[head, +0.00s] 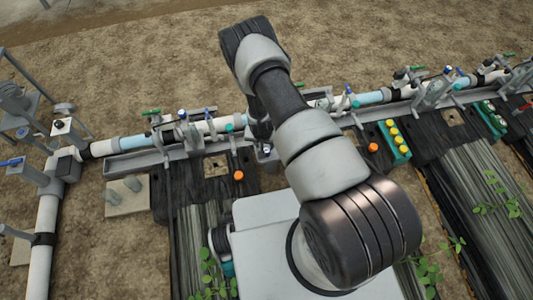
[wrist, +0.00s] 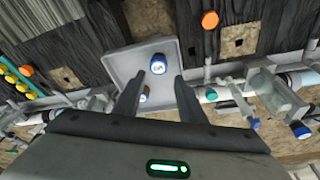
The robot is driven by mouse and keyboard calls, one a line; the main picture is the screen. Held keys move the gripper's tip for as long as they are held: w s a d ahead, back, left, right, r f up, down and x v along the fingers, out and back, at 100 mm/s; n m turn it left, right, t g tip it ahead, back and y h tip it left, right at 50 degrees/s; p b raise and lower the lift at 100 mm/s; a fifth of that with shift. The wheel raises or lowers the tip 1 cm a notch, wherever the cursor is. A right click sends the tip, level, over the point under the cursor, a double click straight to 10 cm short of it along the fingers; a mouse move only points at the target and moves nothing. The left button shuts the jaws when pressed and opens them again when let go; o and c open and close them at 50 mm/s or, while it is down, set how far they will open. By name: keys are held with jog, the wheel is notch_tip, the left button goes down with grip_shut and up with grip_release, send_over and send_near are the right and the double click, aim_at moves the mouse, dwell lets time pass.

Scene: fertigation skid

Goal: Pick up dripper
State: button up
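No object is plainly marked as the dripper. A small blue-and-white round piece (wrist: 157,65) with a dark mark on its top sits in a pale grey tray (wrist: 120,68) in the wrist view. A second small piece (wrist: 143,95), blue and yellowish, shows nearer, between the fingers. My gripper (wrist: 159,77) is open above the tray, with one finger on each side of the blue-and-white piece and nothing held. I cannot tell its height above the tray. In the head view my arm hides most of the gripper and tray.
Orange caps (head: 238,176) (head: 373,147) stand on dark boards. A teal rack (head: 403,154) holds several yellow-topped pieces; another teal rack (head: 493,124) stands farther right. A white pipe (head: 222,125) with valves and clamps crosses behind. Leafy plants (head: 428,270) grow at the front.

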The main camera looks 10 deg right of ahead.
aim_at(266, 149)
jog(key=shift+s+b+x, duration=0.2)
jog(key=shift+b+x, duration=0.95)
jog(key=shift+x, duration=2.05)
jog(key=shift+d, duration=0.1)
jog(key=c, duration=0.8)
